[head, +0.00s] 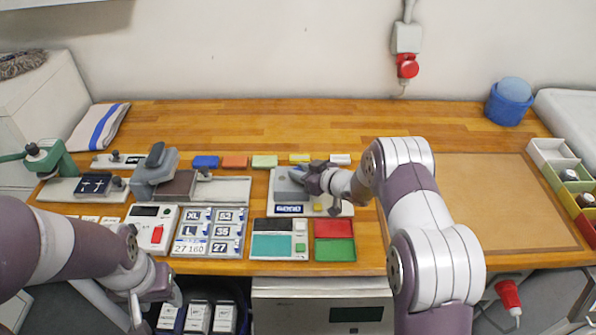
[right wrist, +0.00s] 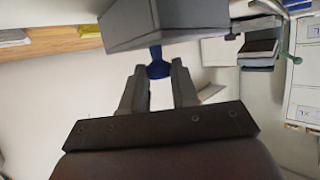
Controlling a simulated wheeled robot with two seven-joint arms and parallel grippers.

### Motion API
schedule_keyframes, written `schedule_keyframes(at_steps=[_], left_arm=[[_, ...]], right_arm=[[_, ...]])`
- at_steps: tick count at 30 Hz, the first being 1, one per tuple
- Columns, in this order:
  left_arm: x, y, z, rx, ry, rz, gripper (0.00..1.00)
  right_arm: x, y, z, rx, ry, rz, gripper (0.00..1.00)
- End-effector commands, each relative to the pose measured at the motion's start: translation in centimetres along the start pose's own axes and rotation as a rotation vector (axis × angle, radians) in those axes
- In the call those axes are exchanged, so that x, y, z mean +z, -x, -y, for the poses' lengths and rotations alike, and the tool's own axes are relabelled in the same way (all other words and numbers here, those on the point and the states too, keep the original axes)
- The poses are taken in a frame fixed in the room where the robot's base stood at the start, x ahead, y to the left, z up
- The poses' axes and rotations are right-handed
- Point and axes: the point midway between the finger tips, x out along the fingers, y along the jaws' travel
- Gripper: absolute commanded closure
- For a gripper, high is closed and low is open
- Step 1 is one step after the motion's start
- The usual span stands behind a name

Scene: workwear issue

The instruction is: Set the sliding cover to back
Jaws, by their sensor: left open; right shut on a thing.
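A white device (head: 343,208) with a dark display and a yellow button stands mid-table in the head view. A grey block, seemingly the sliding cover (head: 287,186), lies over its rear left part. In the right wrist view the grey block (right wrist: 170,22) fills the top, with a blue knob (right wrist: 158,66) below it. My right gripper (head: 312,181) is at the cover. In the right wrist view its fingers (right wrist: 158,72) are shut on the blue knob. The fingers partly hide the cover in the head view. My left gripper (head: 153,308) is open and empty in front of the table's front edge.
Coloured blocks (head: 235,162) lie in a row behind the device. A red and green tray (head: 334,240) and a teal-panelled box (head: 279,240) stand in front. A grey press (head: 155,172) is left. A brown mat (head: 480,195) lies clear at right.

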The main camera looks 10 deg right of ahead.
Motion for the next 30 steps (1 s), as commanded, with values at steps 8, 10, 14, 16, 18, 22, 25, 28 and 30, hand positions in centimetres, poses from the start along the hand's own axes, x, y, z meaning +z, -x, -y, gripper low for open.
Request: schedule_keyframes(at_steps=[8,10,14,16,18,22,25,28,30], left_arm=[[-0.1,0.6,0.0,0.0,0.0,0.0,0.48],[-0.1,0.7,0.0,0.0,0.0,0.0,0.48],[-0.1,0.7,0.0,0.0,0.0,0.0,0.48],[-0.1,0.7,0.0,0.0,0.0,0.0,0.48],[-0.1,0.7,0.0,0.0,0.0,0.0,0.48],[-0.1,0.7,0.0,0.0,0.0,0.0,0.48],[-0.1,0.7,0.0,0.0,0.0,0.0,0.48],[-0.1,0.7,0.0,0.0,0.0,0.0,0.48],[-0.1,0.7,0.0,0.0,0.0,0.0,0.48]], right_arm=[[1.8,4.8,-5.3,0.007,0.0,-0.002,1.0],[2.2,5.8,-6.4,0.007,-0.001,-0.002,1.0],[2.7,7.0,-7.6,0.004,0.001,-0.003,1.0],[2.8,7.2,-7.9,0.004,0.001,-0.003,1.0],[2.8,7.3,-8.0,0.005,0.001,-0.003,1.0],[2.8,7.3,-8.0,0.006,0.001,-0.003,1.0],[2.8,7.3,-8.1,0.006,0.001,-0.003,1.0],[2.8,7.3,-8.0,0.006,0.001,-0.003,0.48],[2.8,7.3,-8.0,0.005,0.001,-0.002,0.48]])
